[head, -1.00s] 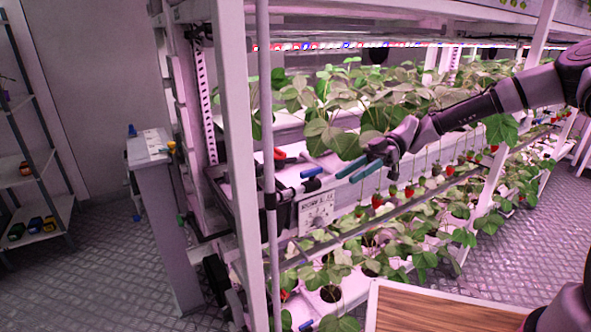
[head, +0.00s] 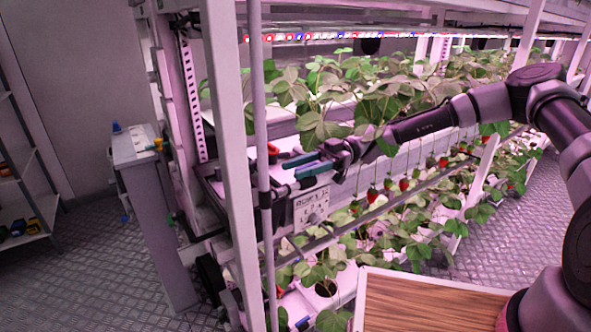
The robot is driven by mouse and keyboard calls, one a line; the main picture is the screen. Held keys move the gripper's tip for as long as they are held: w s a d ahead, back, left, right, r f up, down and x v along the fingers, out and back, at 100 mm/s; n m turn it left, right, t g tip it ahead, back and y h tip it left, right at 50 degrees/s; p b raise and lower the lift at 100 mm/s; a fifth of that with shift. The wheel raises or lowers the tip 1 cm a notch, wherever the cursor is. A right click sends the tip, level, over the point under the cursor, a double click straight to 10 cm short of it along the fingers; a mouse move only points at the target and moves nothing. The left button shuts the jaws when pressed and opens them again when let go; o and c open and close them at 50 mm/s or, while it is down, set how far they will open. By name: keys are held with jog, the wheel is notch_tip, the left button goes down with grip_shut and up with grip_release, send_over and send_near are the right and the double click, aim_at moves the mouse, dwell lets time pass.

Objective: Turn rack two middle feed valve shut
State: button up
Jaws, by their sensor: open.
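My gripper (head: 290,169) reaches in from the right at the end of the white rack. Its two teal fingers are apart and point left, over the group of valves on the rack's end. The blue valve handle is mostly hidden by the fingers. I cannot tell whether it sits between them or touches them. A white sign (head: 311,208) with dark lettering, too small to read surely, hangs below the valves.
Strawberry plants (head: 370,95) with leaves and red berries hang close around my arm. The rack's white post (head: 229,150) stands left of the valves. A wooden-topped surface (head: 430,300) lies at the front.

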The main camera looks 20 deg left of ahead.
jog(key=shift+s+a, duration=0.35)
jog(key=shift+s, duration=0.1)
grip_shut()
